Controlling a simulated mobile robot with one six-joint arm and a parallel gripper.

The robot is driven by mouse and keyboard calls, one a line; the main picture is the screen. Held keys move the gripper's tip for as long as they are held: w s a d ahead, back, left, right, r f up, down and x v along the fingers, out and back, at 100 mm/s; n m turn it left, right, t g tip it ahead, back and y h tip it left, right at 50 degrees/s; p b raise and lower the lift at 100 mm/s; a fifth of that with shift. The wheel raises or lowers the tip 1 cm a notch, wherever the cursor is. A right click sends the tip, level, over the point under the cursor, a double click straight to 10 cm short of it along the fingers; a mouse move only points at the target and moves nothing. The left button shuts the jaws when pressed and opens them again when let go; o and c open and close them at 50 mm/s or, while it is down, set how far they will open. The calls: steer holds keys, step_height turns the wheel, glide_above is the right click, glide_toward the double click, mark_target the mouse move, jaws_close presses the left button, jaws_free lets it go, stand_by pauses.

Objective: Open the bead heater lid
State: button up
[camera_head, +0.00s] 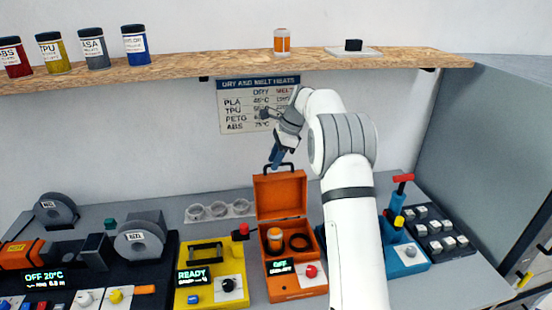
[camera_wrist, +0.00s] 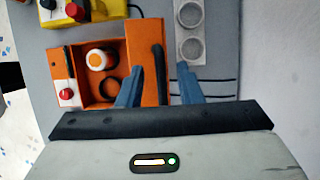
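The bead heater (camera_head: 297,285) is an orange box at the middle of the bench, with a red knob and a display reading OFF. Its orange lid (camera_head: 282,197) stands raised at the back, so the inside shows, with an orange-and-white jar (camera_head: 275,240) and a dark ring (camera_head: 300,243) in it. A black handle (camera_head: 281,166) sits on the lid's top edge. My gripper (camera_head: 274,163) is at the handle with blue fingers. In the wrist view my gripper (camera_wrist: 160,76) is open, its fingers apart on either side of the handle (camera_wrist: 158,62); contact cannot be told.
A yellow machine (camera_head: 208,275) reading READY stands left of the heater, and a blue device (camera_head: 405,258) stands right. A white holder with round cups (camera_head: 220,210) lies behind. A wooden shelf (camera_head: 220,62) with jars runs above. Spools stand at the left.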

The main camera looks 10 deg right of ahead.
mark_target(278, 179)
jaws_close()
stand_by(0.4)
steer(key=shift+s+f+b, duration=0.1)
steer(key=shift+b, duration=0.2)
steer(key=shift+s+t+b, duration=0.4)
steer(key=shift+s+b, duration=0.1)
steer(key=shift+b, duration=0.65)
steer(key=s+b, duration=0.1)
steer(key=s+t+b, duration=0.1)
steer(key=b, duration=0.1)
steer(key=shift+s+r, duration=0.2)
steer(key=shift+r, duration=0.05)
steer(key=shift+s+r+n+t+b, duration=0.3)
steer(key=shift+s+r+t+b, duration=0.1)
steer(key=shift+s+b, duration=0.25)
steer(key=shift+w, duration=0.1)
